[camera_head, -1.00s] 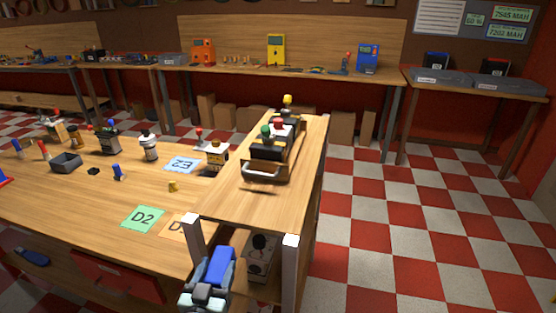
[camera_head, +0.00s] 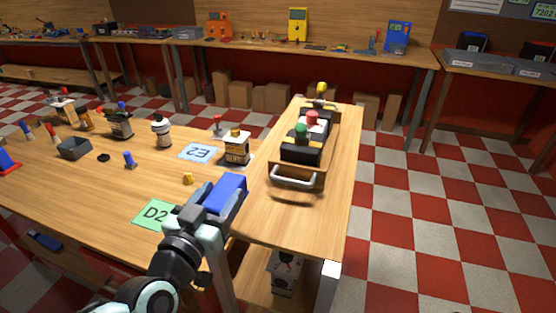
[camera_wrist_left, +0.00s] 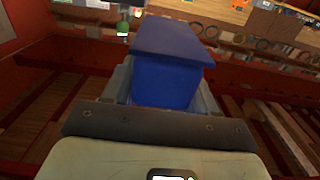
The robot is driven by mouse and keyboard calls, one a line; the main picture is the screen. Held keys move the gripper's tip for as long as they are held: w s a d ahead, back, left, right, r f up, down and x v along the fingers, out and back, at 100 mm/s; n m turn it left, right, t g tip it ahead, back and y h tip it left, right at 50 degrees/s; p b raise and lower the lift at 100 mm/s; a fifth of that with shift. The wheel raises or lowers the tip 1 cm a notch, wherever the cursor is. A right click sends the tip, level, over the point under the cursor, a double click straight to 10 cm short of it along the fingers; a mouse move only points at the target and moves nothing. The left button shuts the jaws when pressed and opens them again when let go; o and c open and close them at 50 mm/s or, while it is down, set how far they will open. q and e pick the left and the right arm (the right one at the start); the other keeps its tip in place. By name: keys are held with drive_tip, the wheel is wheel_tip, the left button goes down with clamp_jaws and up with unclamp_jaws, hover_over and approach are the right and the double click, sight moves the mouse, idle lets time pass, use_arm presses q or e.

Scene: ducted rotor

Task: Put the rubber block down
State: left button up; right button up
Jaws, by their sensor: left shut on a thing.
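The rubber block is a blue block (camera_head: 224,196), held by my left gripper (camera_head: 213,203) in the head view, over the table's front edge near the green D2 card (camera_head: 155,214). In the left wrist view the blue block (camera_wrist_left: 170,75) fills the middle, between the two fingers of the left gripper (camera_wrist_left: 165,90). The gripper is shut on it. My right gripper is not in view.
A blue E3 card (camera_head: 198,152), a grey bin (camera_head: 74,148), bottles and small parts stand on the table (camera_head: 80,190). Bare wood lies left of the D2 card.

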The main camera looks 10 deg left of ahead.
use_arm(q)
drive_tip(key=w+f, duration=0.1)
drive_tip(key=w, duration=0.2)
drive_tip(key=w+d+f, duration=0.1)
drive_tip(key=w+f, duration=0.1)
drive_tip(key=w, duration=0.1)
drive_tip(key=w+d+f, duration=0.1)
drive_tip(key=w+f, duration=0.1)
drive_tip(key=w, duration=0.1)
drive_tip(key=shift+w, duration=0.2)
drive_tip(key=w+f, duration=0.2)
drive_tip(key=shift+w+d+f, duration=0.15)
drive_tip(key=shift+w+d, duration=0.15)
drive_tip(key=shift+w, duration=0.1)
drive_tip(key=shift+s, duration=0.1)
drive_tip(key=shift+f+b, duration=0.15)
drive_tip(key=shift+b, duration=0.25)
drive_tip(key=o, duration=1)
drive_tip(key=shift+o, duration=0.2)
